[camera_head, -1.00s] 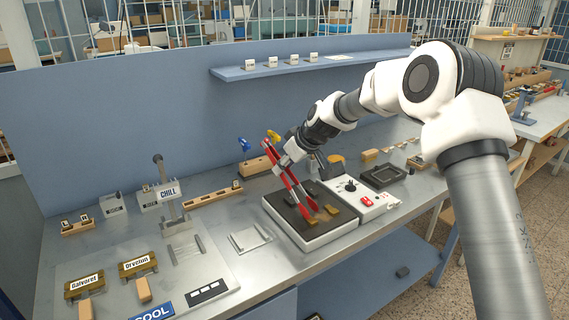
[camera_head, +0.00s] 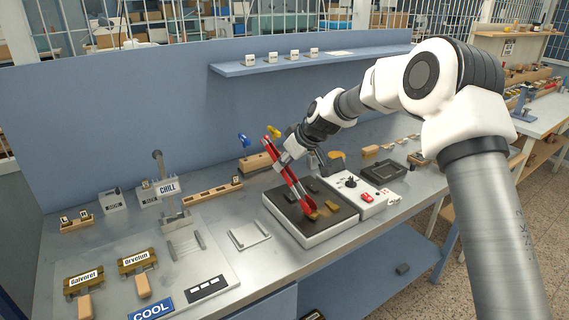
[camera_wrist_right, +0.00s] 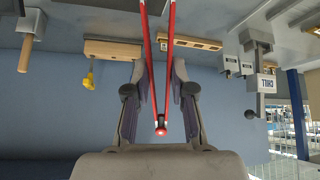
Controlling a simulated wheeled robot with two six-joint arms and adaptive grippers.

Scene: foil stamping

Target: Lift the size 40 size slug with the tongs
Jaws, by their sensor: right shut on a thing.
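My right gripper (camera_head: 284,163) is shut on the red tongs (camera_head: 272,149), which slant down over the dark hot plate (camera_head: 282,203). In the right wrist view the gripper's fingers (camera_wrist_right: 159,75) press on the two red legs of the tongs (camera_wrist_right: 147,55) from either side. The tongs' tips are at a brass slug (camera_head: 313,216) on the plate. I cannot tell whether the slug is between the tips or clear of the plate. Another brass slug (camera_head: 331,206) lies just right of it. No size marking is readable. My left gripper is out of view.
A white control box (camera_head: 369,204) with a knob and red switch adjoins the plate. A wooden holder with a yellow-handled tool (camera_head: 273,132) and a blue-handled tool (camera_head: 243,140) stands behind. The CHILL stand (camera_head: 168,188) is left. Bench room is clear around the small metal tray (camera_head: 249,235).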

